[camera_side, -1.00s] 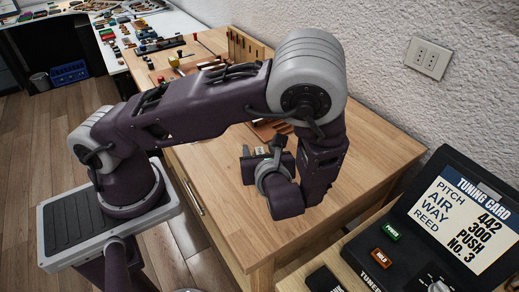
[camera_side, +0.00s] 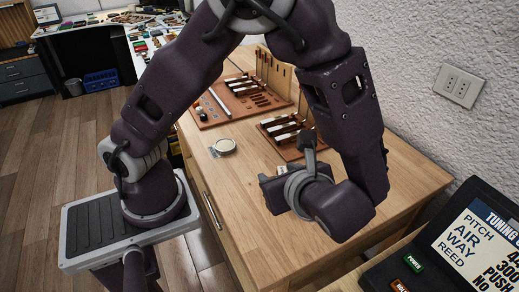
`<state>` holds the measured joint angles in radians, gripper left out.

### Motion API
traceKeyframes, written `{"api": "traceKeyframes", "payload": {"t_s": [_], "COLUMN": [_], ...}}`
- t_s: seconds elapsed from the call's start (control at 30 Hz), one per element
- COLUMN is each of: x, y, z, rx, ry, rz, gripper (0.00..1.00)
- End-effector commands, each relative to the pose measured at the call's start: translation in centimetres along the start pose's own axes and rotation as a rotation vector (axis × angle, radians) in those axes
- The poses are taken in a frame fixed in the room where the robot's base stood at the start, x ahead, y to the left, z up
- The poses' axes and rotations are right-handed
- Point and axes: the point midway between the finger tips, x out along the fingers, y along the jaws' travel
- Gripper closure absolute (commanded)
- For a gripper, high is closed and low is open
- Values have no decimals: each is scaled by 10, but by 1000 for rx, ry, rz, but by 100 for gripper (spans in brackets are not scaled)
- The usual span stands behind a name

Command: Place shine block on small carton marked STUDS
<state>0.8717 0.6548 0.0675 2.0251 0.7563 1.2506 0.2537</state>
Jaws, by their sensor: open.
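My gripper (camera_side: 268,182) is over the right part of the wooden table (camera_side: 245,225), in front of a brown board. Its body and wrist face the camera and hide most of the fingers. I see nothing held, and the jaws are open. I cannot pick out the shine block or the small carton marked STUDS. They may be hidden behind my arm or too small to tell.
A round pale tin (camera_side: 225,146) lies on the table, left of my gripper. Brown boards with piano action parts (camera_side: 240,98) stand behind. The front of the table is clear. A tuning device (camera_side: 470,245) is at the lower right.

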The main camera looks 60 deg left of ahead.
Motion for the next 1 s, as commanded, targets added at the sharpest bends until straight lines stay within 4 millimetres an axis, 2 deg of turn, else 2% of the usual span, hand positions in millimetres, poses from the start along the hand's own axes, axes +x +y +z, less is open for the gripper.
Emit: {"api": "traceKeyframes", "payload": {"t_s": [0.03, 0.2, 0.3, 0.4, 0.5, 0.63, 1.0], "x": [-2, -21, -39, -56, -67, -74, -74], "y": [6, 41, 59, 69, 74, 75, 75], "z": [22, 80, 106, 122, 131, 136, 136], "rx": [-141, -702, -1066, -1375, -1583, -1696, -1700], "ry": [93, 437, 635, 796, 904, 966, 970], "rz": [82, 352, 461, 512, 525, 524, 524], "gripper": [52, 52, 52, 52, 52, 52, 52]}}
